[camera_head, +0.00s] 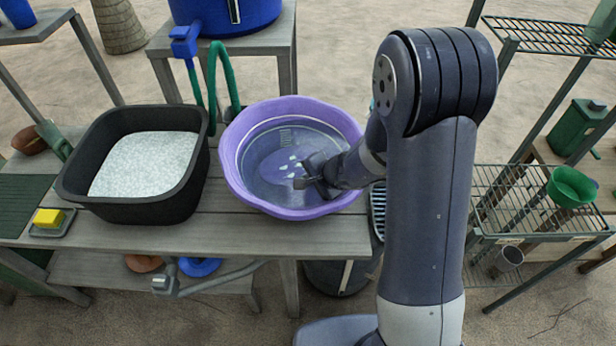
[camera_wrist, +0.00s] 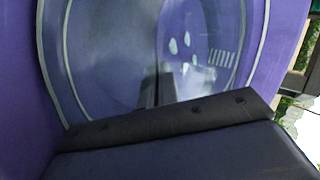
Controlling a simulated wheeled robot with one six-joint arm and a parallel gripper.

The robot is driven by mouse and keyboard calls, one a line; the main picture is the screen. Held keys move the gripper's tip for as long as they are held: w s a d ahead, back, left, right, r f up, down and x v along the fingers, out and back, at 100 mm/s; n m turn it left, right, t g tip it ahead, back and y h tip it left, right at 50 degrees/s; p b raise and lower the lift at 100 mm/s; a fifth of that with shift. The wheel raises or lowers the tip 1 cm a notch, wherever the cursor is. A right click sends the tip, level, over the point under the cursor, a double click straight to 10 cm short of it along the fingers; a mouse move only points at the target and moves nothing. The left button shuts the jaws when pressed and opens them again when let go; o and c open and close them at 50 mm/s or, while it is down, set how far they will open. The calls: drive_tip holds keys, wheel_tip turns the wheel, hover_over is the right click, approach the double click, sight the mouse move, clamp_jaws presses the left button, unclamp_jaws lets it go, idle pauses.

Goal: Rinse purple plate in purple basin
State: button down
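The purple basin (camera_head: 232,160) stands on the wooden bench, with what looks like water inside. Its purple wall also shows in the wrist view (camera_wrist: 268,45). My gripper (camera_head: 304,180) reaches in over the basin's right rim, tilted down, with its dark tips low over the middle. In the wrist view the dark fingers (camera_wrist: 155,90) are partly hidden by the wrist housing, and the gap between them is unclear. Several pale spots show near the tips. I cannot make out a separate purple plate; a rounded outline inside the basin may be the plate or the basin's floor.
A black tub (camera_head: 90,165) of white granules stands left of the basin. A yellow sponge (camera_head: 48,217) lies at the bench's left end. A blue barrel (camera_head: 225,12) with a tap and green hose stands behind. A wire rack (camera_head: 500,195) is at right.

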drive_tip(key=shift+s+d+f, duration=0.1)
drive_tip(key=shift+s+f, duration=0.2)
drive_tip(key=shift+f, duration=0.15)
drive_tip(key=r+b, duration=0.1)
drive_tip(key=b, duration=0.2)
drive_tip(key=shift+w, duration=0.15)
idle(2.1)
